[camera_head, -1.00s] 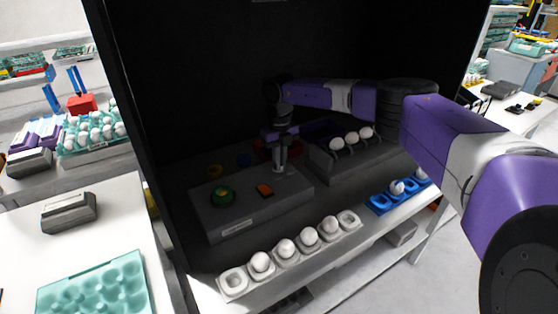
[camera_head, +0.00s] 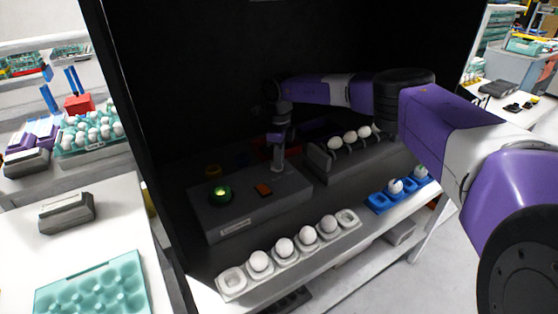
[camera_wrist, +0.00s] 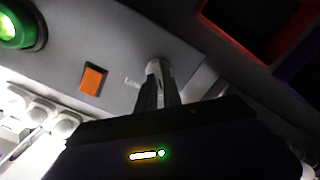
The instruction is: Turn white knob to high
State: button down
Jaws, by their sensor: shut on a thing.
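My gripper (camera_head: 277,169) points down at the right part of the grey control box (camera_head: 225,217), inside the dark cabinet. In the wrist view its dark fingers (camera_wrist: 158,92) are shut around the pale white knob (camera_wrist: 155,67), with only the knob's rounded end showing. A faint "LOW" label (camera_wrist: 132,83) is on the box just left of the fingers. The "high" mark is not visible, and I cannot read the knob's exact angle.
A glowing green button (camera_head: 220,193) and an orange switch (camera_head: 263,189) sit left of the gripper. A white egg tray (camera_head: 232,283) lies in front, a blue tray (camera_head: 378,203) at right. Eggs on a grey machine (camera_head: 320,158) stand close right of the gripper.

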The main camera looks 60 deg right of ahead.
jog(key=shift+r, duration=0.1)
dwell(0.3)
jog(key=c, duration=1.5)
grip_release()
notch_tip(320, 180, up, 8)
jog(key=shift+f+b, duration=0.15)
jog(key=shift+b, duration=0.45)
